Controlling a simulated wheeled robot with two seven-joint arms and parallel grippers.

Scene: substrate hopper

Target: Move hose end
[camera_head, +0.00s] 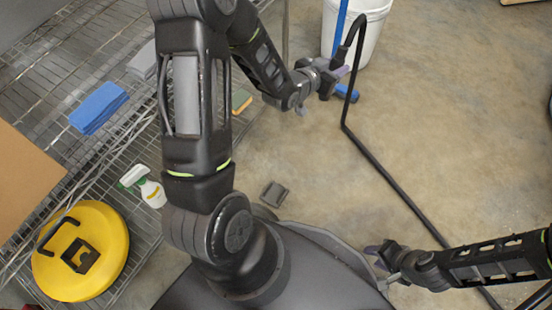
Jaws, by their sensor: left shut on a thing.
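A black hose (385,175) runs up from the lower right across the floor, then bends over in a loop near a white bucket (372,40). My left gripper (343,72) is at the hose's upper end, beside the bucket's lower left side, and is shut on it. The exact tip of the hose is partly hidden by the fingers. My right gripper (378,262) is low in the view, near the hose's lower stretch and apart from it. Its fingers look spread, with nothing between them.
Wire shelving at left holds blue cloths (98,108), a spray bottle (150,190) and a yellow round item (105,232). The floor at right is mostly clear.

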